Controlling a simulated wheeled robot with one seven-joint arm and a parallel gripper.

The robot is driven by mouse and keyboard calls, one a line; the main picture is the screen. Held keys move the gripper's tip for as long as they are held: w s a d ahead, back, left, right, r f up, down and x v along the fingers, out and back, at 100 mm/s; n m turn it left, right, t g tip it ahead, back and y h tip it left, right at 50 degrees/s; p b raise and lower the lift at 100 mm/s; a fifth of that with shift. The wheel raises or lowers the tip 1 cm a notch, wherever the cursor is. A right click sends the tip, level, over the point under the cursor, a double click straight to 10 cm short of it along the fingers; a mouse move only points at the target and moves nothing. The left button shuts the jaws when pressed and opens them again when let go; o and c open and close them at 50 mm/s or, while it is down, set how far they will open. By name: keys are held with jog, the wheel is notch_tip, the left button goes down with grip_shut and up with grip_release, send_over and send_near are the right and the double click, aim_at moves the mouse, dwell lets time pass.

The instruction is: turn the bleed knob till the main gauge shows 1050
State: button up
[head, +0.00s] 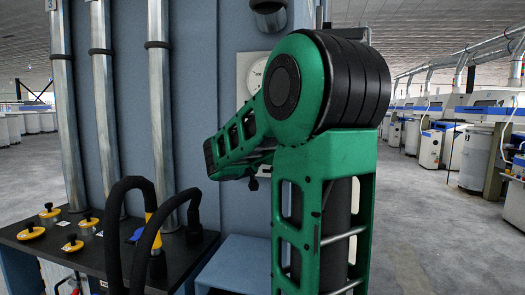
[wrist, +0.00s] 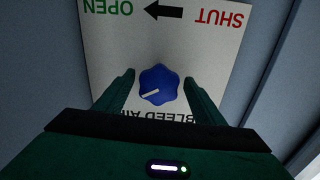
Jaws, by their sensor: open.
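The blue bleed knob (wrist: 158,84) shows in the wrist view, with a pale pointer line on its face. It sits on a white plate (wrist: 178,40) that reads OPEN, SHUT and BLEED AIR, upside down in this view, with a black arrow pointing toward OPEN. My gripper (wrist: 158,86) is open, with one finger on each side of the knob and a gap on both sides. In the head view a round gauge (head: 256,74) on a pale panel is partly hidden behind my green arm. Its reading cannot be made out, and the knob is hidden there.
Metal pipes (head: 105,100) run up the blue wall (head: 205,60). A blue box (head: 235,262) stands below my arm. The floor at right (head: 420,230) is clear.

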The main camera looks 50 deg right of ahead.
jog(key=shift+c, duration=0.7)
jog(key=c, duration=0.9)
jog(key=shift+w+n, duration=0.1)
jog(key=shift+n, duration=0.3)
jog(key=n, duration=0.4)
jog(key=shift+a+n, duration=0.1)
jog(key=shift+n, duration=0.3)
jog(key=n, duration=0.5)
jog(key=shift+w+a, duration=0.1)
jog(key=shift+w, duration=0.1)
jog(key=shift+n, duration=0.3)
